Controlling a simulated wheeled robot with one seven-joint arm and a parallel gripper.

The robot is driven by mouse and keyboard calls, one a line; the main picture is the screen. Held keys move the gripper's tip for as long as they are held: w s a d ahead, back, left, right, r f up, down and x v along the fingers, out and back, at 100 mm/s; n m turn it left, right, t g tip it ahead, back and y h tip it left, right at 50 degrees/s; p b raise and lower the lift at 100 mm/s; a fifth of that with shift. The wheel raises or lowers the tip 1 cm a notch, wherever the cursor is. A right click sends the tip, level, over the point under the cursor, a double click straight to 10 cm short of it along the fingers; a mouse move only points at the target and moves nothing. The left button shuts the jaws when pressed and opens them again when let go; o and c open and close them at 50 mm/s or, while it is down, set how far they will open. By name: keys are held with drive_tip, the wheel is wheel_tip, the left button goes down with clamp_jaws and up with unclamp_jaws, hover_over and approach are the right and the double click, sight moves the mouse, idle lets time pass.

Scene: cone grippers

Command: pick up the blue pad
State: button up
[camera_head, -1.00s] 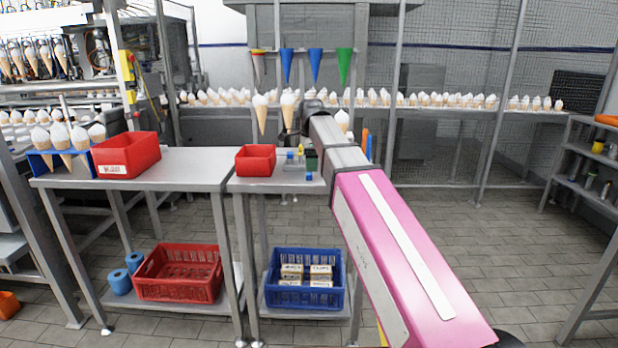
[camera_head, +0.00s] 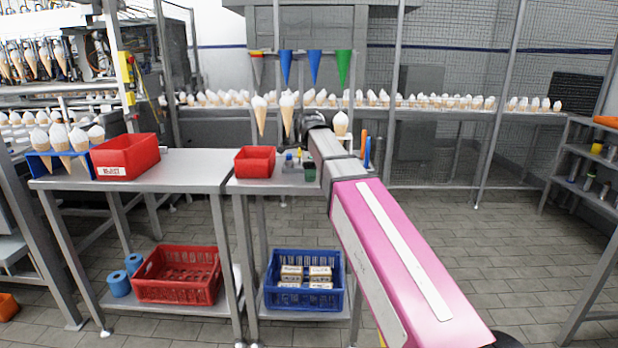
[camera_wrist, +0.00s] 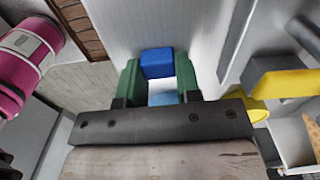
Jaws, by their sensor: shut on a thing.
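The blue pad (camera_wrist: 157,62) is a small block with a darker blue body, seen in the wrist view between the green fingers of my gripper (camera_wrist: 158,67). The fingers are shut on it, one on each side. A pale blue patch (camera_wrist: 163,92) shows between the fingers nearer the palm. In the head view my gripper's green finger end (camera_head: 310,174) is at the small table's top, beside the arm. The pad cannot be made out there.
A red bin (camera_head: 255,161) stands left of my gripper on the table. The wrist view shows a yellow item (camera_wrist: 282,84) to the right and a pink cylinder (camera_wrist: 28,58) to the left. A blue crate (camera_head: 304,280) is on the shelf below.

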drive_tip(key=shift+r, duration=0.55)
drive_tip(key=r, duration=0.3)
drive_tip(key=shift+s+a+r, duration=0.25)
drive_tip(key=shift+s+a, duration=0.05)
drive_tip(key=s+a+r, duration=0.7)
drive_tip(key=a+r, duration=0.1)
drive_tip(key=r, duration=0.3)
drive_tip(key=shift+s+r, duration=0.2)
drive_tip(key=shift+s, duration=0.1)
idle(0.5)
